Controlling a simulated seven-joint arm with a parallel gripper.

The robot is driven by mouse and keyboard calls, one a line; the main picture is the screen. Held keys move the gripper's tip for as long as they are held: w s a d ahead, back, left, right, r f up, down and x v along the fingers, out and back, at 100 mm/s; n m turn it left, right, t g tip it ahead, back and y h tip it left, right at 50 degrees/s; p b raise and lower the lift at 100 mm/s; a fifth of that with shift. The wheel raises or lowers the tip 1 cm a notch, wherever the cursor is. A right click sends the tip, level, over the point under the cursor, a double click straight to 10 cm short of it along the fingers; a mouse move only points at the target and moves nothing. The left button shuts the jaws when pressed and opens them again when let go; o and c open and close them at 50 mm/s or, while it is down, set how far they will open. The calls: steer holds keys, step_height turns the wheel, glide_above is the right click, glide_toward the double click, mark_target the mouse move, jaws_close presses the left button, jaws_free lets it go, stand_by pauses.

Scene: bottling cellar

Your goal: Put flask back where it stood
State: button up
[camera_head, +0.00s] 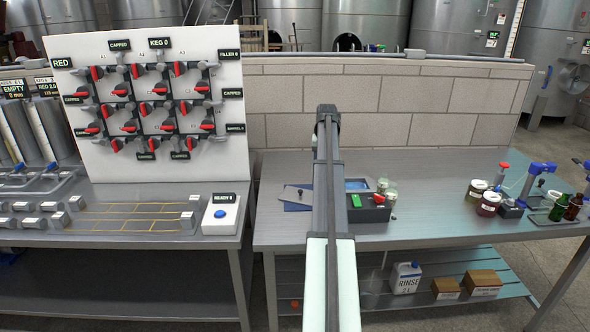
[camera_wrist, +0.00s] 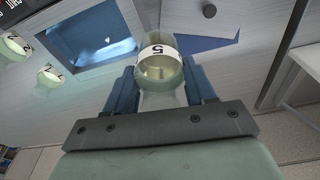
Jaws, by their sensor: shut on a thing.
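In the wrist view my gripper (camera_wrist: 162,84) has its two blue fingers on either side of a clear glass flask (camera_wrist: 158,68). The flask has a white band with a dark number that looks like a 5, and pale yellowish contents. The gripper is shut on it. In the head view my arm hides the gripper and the held flask.
Other labelled jars (camera_wrist: 50,76) stand beyond the device, also in the head view (camera_head: 391,195). A blue mat (camera_head: 294,207) lies left of my arm. The bench's middle right is clear; jars (camera_head: 488,204) and bottles (camera_head: 573,207) stand farther right.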

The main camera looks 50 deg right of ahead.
steer(key=s+d, duration=1.9)
steer(key=s, duration=0.1)
steer(key=shift+m, duration=0.5)
steer(key=shift+s+d+f, duration=0.55)
steer(key=shift+s+f, duration=0.4)
steer(key=shift+f, duration=0.55)
steer(key=shift+s+d+f, duration=0.6)
steer(key=shift+s+f, duration=0.3)
steer(key=shift+f, duration=0.6)
steer(key=shift+s+d+f, duration=0.55)
steer(key=shift+s+f, duration=0.4)
steer(key=shift+f, duration=0.55)
steer(key=shift+f, duration=0.7)
steer(key=o, duration=1.6)
steer(key=shift+o, duration=0.2)
steer(key=shift+r, duration=0.1)
steer(key=shift+r, duration=2.9)
